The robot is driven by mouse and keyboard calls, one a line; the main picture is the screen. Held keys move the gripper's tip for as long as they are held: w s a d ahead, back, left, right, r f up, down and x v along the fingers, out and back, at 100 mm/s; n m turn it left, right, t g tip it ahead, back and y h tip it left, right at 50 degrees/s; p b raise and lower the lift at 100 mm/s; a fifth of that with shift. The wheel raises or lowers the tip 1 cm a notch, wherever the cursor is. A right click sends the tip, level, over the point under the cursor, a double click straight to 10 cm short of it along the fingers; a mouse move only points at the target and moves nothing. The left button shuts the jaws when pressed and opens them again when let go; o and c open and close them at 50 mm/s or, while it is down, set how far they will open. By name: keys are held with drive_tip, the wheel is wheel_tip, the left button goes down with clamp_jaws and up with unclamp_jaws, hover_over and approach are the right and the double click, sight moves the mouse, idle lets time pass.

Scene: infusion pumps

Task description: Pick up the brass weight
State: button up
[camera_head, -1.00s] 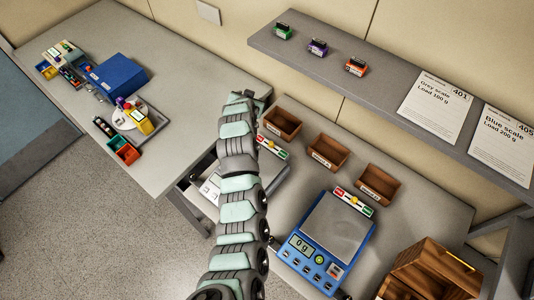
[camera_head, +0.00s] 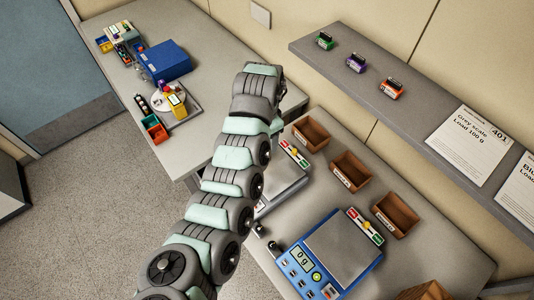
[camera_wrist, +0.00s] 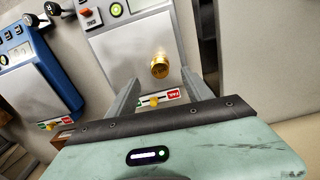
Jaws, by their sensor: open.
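The brass weight (camera_wrist: 159,66) is a small gold cylinder with a knob. In the wrist view it stands on the plate of the grey scale (camera_wrist: 133,55). It is not visible in the head view, where my arm covers part of the grey scale (camera_head: 286,181). My gripper (camera_wrist: 161,80) is open and empty. In the wrist view its two fingers reach toward the plate, and the weight appears between and just beyond their tips. I cannot tell how high the fingers are above the plate.
The blue scale (camera_head: 343,245) reads 0 g, with dark weights (camera_head: 273,247) beside it. Coloured indicator strips (camera_head: 294,153) stand behind both scales. Brown bins (camera_head: 351,171) line the back, below a shelf (camera_head: 431,110). A second table (camera_head: 215,80) holds a blue box (camera_head: 165,61).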

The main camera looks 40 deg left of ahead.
wheel_tip(320, 180, down, 6)
drive_tip(key=shift+s+f+p, duration=0.15)
drive_tip(key=shift+f+p, duration=0.1)
drive_tip(key=shift+p, duration=0.25)
drive_tip(key=shift+r, duration=0.1)
clamp_jaws()
idle(0.4)
idle(0.4)
